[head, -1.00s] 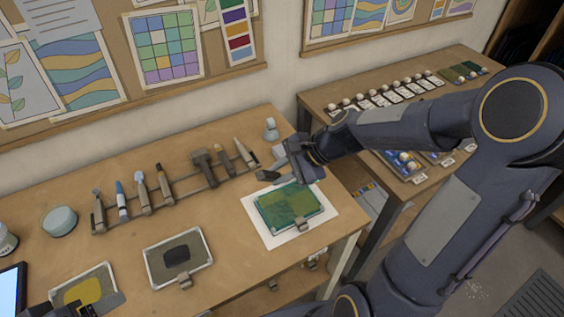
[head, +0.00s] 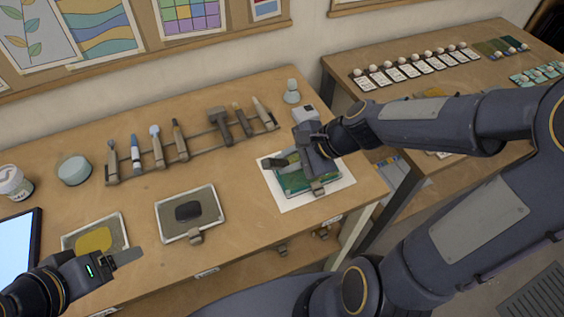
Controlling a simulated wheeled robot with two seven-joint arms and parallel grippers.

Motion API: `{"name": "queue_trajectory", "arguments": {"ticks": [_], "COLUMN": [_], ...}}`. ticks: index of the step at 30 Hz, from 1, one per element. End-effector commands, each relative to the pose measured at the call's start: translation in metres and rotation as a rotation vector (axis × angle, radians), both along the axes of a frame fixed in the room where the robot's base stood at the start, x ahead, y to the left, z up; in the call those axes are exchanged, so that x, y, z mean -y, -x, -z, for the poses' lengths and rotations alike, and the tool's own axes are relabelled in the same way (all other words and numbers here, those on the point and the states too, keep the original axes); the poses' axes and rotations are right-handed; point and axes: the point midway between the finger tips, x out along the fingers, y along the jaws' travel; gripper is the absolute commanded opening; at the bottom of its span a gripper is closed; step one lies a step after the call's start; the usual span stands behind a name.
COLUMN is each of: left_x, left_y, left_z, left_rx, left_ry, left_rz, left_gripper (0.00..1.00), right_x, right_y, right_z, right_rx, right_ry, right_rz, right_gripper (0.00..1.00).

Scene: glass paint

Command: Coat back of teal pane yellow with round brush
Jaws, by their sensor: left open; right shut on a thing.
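The teal pane (head: 292,184) lies on a white sheet (head: 290,205) near the right end of the bench, with a clip at its front edge. My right gripper (head: 290,161) is over the pane and hides much of it. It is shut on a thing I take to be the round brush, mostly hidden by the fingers. I cannot tell whether the bristles touch the pane. A tray (head: 68,241) at the front left holds yellow paint (head: 93,240). My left gripper (head: 120,259) is open and empty, just in front of that tray.
A second tray (head: 165,220) holds dark paint. A rack (head: 200,157) with several tools stands behind it. A round jar (head: 74,170), a white tub (head: 13,182) and a screen (head: 18,245) are at left. A second table holds rows of samples.

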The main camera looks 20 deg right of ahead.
Motion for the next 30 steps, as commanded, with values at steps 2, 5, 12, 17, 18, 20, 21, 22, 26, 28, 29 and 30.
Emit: {"name": "queue_trajectory", "arguments": {"ticks": [2, 5, 12, 17, 18, 20, 21, 22, 26, 28, 29, 30], "left_x": [0.0, 0.0, 0.0, 0.0, 0.0, 0.0, 0.0, 0.0, 0.0, 0.0, 0.0, 0.0], "left_y": [0.0, 0.0, 0.0, 0.0, 0.0, 0.0, 0.0, 0.0, 0.0, 0.0, 0.0, 0.0], "left_z": [0.0, 0.0, -0.002, -0.004, -0.005, -0.005, -0.006, -0.005, -0.002, -0.001, -0.001, 0.0], "left_rx": [0.0, 0.0, 0.0, 0.0, 0.0, 0.0, 0.0, 0.0, 0.0, 0.0, 0.0, 0.0], "left_ry": [0.0, 0.0, 0.0, 0.0, 0.0, 0.0, 0.0, 0.0, 0.0, 0.0, 0.0, 0.0], "left_rz": [0.0, 0.0, 0.0, 0.0, 0.0, 0.0, 0.0, 0.0, 0.0, 0.0, 0.0, 0.0], "left_gripper": [0.74, 0.74, 0.74, 0.74, 0.74, 0.74, 0.74, 0.74, 0.74, 0.74, 0.74, 0.74], "right_x": [0.013, 0.03, 0.069, 0.089, 0.093, 0.1, 0.104, 0.104, 0.089, 0.082, 0.078, 0.073], "right_y": [-0.007, -0.014, -0.033, -0.042, -0.044, -0.047, -0.049, -0.048, -0.036, -0.03, -0.028, -0.023], "right_z": [0.0, 0.0, 0.0, 0.0, 0.0, -0.001, 0.0, 0.0, 0.0, 0.0, 0.0, 0.0], "right_rx": [0.0, 0.0, 0.0, 0.0, -0.001, 0.001, 0.0, 0.0, 0.001, 0.002, 0.002, 0.002], "right_ry": [-0.001, 0.0, -0.001, -0.001, 0.0, 0.001, 0.0, 0.0, 0.0, 0.0, 0.0, 0.0], "right_rz": [0.004, 0.004, 0.002, 0.001, 0.001, 0.001, 0.0, -0.002, -0.004, -0.004, -0.004, -0.004], "right_gripper": [0.0, 0.0, 0.0, 0.0, 0.0, 0.0, 0.0, 0.0, 0.0, 0.0, 0.0, 0.0]}}
